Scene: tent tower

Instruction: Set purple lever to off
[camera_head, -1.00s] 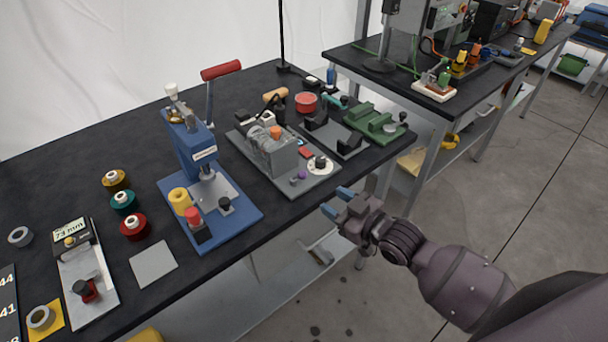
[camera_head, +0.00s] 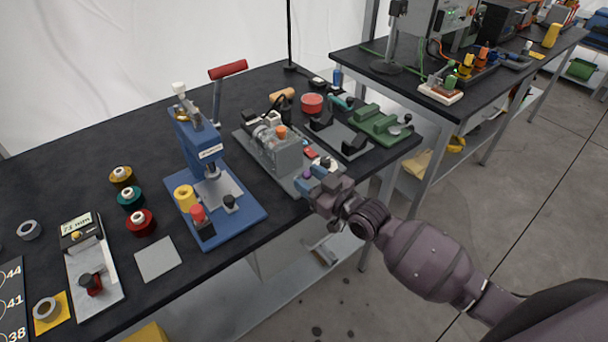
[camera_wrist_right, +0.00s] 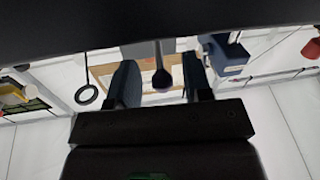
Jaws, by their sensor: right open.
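The purple lever (camera_head: 306,174) is a small purple knob at the front edge of the grey machine (camera_head: 285,152), partly hidden by my right gripper. My right gripper (camera_head: 311,179) has blue fingertips and reaches in from the right, right at the lever. In the right wrist view my two dark fingers stand apart, and the lever's dark purple knob (camera_wrist_right: 161,79) on its stem shows between them. I cannot tell whether either finger touches it. The lever's setting cannot be read. My left gripper is out of view.
A blue press (camera_head: 196,150) with a red handle stands left of the grey machine. A black fixture (camera_head: 338,137) and a green fixture (camera_head: 376,123) stand to its right. The floor in front of the table (camera_head: 150,100) is open.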

